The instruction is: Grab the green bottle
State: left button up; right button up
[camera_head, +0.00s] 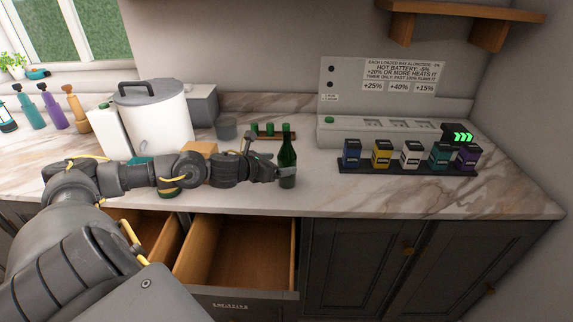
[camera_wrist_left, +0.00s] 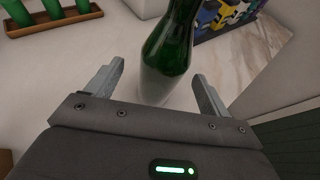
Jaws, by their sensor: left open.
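The green bottle (camera_head: 287,158) stands upright on the marble counter near its front edge. My left gripper (camera_head: 282,173) reaches it from the left, at the height of its lower body. In the left wrist view the green bottle (camera_wrist_left: 168,50) stands ahead of and between the two open fingers of my left gripper (camera_wrist_left: 160,85). Gaps show between the bottle and both fingers, and its top is cut off by the frame. My right gripper is not in view.
Open drawers (camera_head: 240,250) hang below the counter (camera_head: 330,190). A rack of coloured batteries (camera_head: 410,168) stands right of the bottle. A wooden tray with green items (camera_head: 272,137) is behind it. A white pot (camera_head: 155,115) stands at the left.

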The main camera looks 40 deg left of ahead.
aim_at(280, 163)
pick_arm(q)
jog(key=p+x, duration=0.1)
jog(key=x, duration=0.2)
jog(key=shift+w+d, duration=0.2)
jog(key=shift+w+f+p, duration=0.2)
jog(key=shift+w+p, duration=0.1)
jog(key=c, duration=1.2)
jog(key=shift+r, duration=0.15)
